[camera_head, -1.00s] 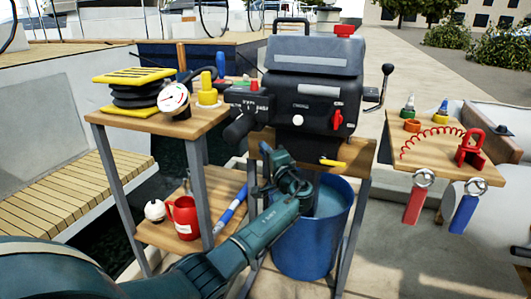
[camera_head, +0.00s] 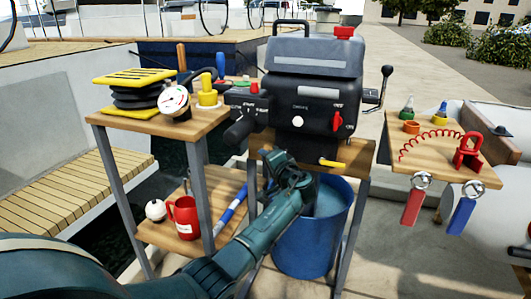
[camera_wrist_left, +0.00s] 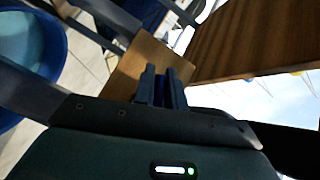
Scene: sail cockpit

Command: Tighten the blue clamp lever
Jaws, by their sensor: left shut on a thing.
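My left arm reaches from the lower left to the wooden board under the outboard motor (camera_head: 312,85). In the head view, the wrist hides my left gripper's fingertips. In the left wrist view, my left gripper (camera_wrist_left: 161,80) is shut on the blue clamp lever (camera_wrist_left: 158,92), a dark blue sliver between the two fingers. They are close to the wooden board (camera_wrist_left: 142,63). The lever is hidden in the head view, and its exact angle cannot be told. A yellow lever (camera_head: 334,163) juts out at the board's front, right of my wrist. My right gripper is out of view.
A blue bucket (camera_head: 315,235) stands below the motor, close to my wrist. A small wooden table (camera_head: 150,131) with a gauge (camera_head: 175,101) is on the left. A wooden shelf (camera_head: 440,155) with a red clip and hanging tags is on the right.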

